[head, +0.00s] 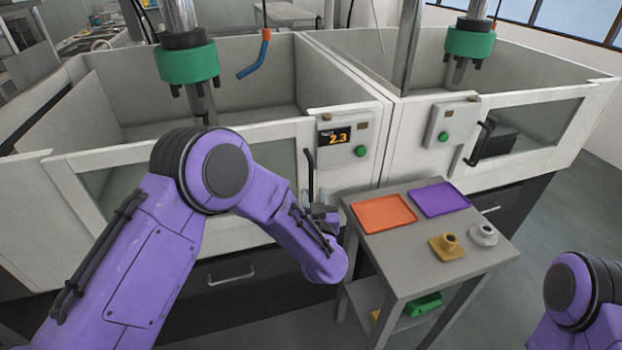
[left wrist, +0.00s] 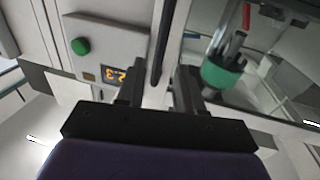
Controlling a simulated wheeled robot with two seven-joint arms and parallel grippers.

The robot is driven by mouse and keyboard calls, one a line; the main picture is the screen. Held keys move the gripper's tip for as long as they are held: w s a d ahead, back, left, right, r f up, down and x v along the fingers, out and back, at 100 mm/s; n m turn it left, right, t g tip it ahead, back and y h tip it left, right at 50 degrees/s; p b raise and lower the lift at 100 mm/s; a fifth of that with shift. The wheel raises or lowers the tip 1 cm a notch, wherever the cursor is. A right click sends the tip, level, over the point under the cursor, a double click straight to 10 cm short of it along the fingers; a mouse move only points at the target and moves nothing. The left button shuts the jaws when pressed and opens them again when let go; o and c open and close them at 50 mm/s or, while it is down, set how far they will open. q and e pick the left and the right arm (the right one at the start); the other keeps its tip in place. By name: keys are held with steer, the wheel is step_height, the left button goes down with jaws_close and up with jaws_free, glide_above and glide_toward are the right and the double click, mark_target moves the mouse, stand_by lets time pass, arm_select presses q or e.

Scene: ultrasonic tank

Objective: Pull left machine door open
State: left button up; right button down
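The left machine door (head: 278,133) has a white frame around a glass window and looks closed. Its black upright bar handle (head: 309,172) is at the door's right side. My left gripper (head: 318,208) is at the lower part of this handle, partly hidden by my own purple arm. In the left wrist view, the fingers of my left gripper (left wrist: 160,88) are apart, and the handle (left wrist: 163,42) runs between them with gaps visible on both sides. My right arm shows at the lower right of the head view, but its gripper is out of frame.
A control box (head: 345,138) reading 2.3 is right of the handle. A grey side table (head: 415,245) stands close to my left gripper, holding an orange tray (head: 384,213), a purple tray (head: 438,200) and two small flanged parts. The right machine door (head: 540,128) has its own handle (head: 480,144).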

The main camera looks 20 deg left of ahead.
mark_target(312, 182)
arm_select(q)
steer(key=x, duration=0.3)
steer(key=p+x, duration=0.1)
steer(key=x, duration=0.3)
steer(key=shift+w+a+f, duration=0.15)
steer(key=shift+w+f, duration=0.05)
steer(key=shift+w, duration=0.05)
jaws_close()
